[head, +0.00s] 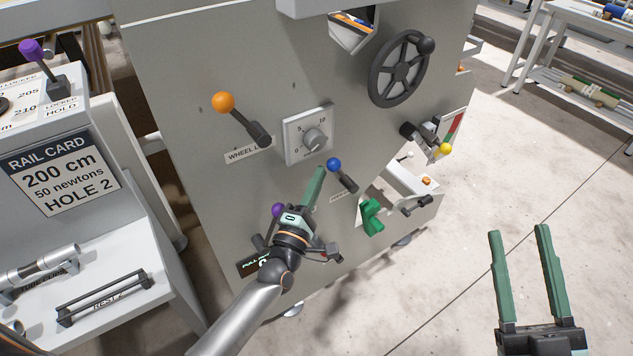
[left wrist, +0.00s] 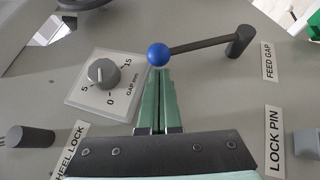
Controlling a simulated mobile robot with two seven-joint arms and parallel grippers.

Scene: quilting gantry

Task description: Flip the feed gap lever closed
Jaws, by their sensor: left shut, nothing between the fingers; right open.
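The feed gap lever is a dark arm with a blue ball knob (head: 334,164), on the grey machine panel. In the left wrist view its ball (left wrist: 158,54) is at the left end of the arm, and its pivot (left wrist: 241,39) is at the right beside the FEED GAP label (left wrist: 268,60). My left gripper (head: 320,169) is shut and empty, its green fingertips right at the ball; they also show in the left wrist view (left wrist: 158,76). I cannot tell whether they touch it. My right gripper (head: 518,231) is open and empty, over the floor at the lower right.
Close by on the panel are the gap dial (head: 312,138), the orange-knobbed wheel lock lever (head: 224,103) and a purple knob (head: 277,211) behind my left gripper. A handwheel (head: 401,68) and a yellow-knobbed lever (head: 445,148) are farther right. The floor at right is clear.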

